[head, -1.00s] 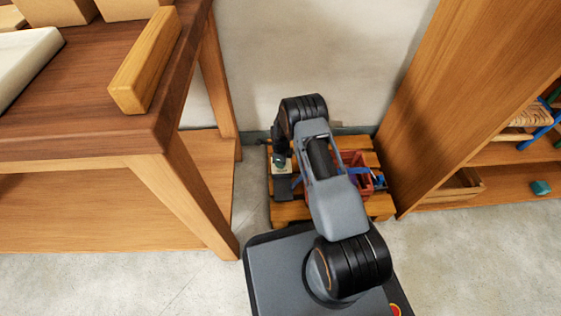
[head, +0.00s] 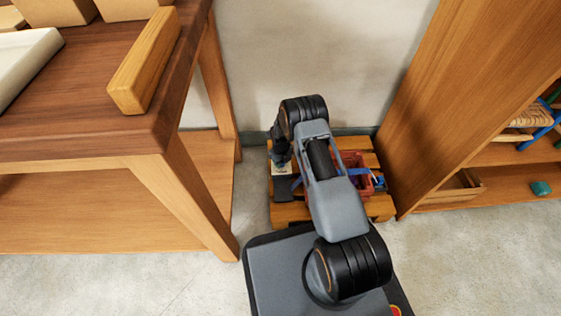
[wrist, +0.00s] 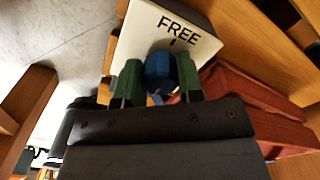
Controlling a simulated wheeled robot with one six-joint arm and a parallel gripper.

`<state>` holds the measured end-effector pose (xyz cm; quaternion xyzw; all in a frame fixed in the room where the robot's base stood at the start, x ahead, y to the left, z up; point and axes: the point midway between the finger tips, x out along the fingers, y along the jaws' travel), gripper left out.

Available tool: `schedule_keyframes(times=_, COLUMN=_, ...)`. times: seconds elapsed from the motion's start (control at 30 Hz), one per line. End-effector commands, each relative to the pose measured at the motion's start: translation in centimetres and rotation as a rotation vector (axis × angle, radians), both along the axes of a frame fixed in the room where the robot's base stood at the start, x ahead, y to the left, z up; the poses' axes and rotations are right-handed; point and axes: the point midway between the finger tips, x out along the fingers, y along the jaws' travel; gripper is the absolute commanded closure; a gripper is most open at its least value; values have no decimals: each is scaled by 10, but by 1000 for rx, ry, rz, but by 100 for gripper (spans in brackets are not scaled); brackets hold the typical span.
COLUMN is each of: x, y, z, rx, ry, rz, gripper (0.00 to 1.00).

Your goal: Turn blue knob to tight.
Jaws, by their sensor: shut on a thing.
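The blue knob (wrist: 158,68) sits between the two green fingertips of my gripper (wrist: 159,80) in the wrist view. The gripper is shut on the knob. The knob is on a white panel (wrist: 200,45) that bears the word FREE and a short dark mark just above the knob. No TIGHT label shows, and the panel's lower part is hidden by my gripper. In the head view the white panel (head: 281,169) shows only as a small patch beneath my wrist, and the knob is hidden there.
The panel stands on a slatted wooden pallet (head: 291,212) against the wall. A red crate (head: 352,160) is close to its right. A wooden table (head: 150,145) stands at the left and a tall wooden shelf (head: 440,110) at the right. Bare floor lies around my base.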

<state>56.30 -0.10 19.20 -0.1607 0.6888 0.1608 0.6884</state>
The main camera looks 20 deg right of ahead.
Motion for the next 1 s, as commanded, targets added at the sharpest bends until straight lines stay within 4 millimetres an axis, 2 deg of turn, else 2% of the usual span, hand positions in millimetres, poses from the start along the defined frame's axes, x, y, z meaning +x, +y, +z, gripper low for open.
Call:
schedule_keyframes(times=0.57, x=2, y=1, z=1, rx=1, ry=-6, rz=-26, gripper=89)
schedule_keyframes(times=0.6, x=2, y=1, z=1, rx=1, ry=-6, rz=-26, gripper=63)
schedule_keyframes(times=0.83, x=1, y=0, z=0, rx=0, ry=-3, rz=-28, gripper=41)
schedule_keyframes(times=1.0, x=1, y=-1, z=0, rx=0, ry=-2, rz=-28, gripper=40)
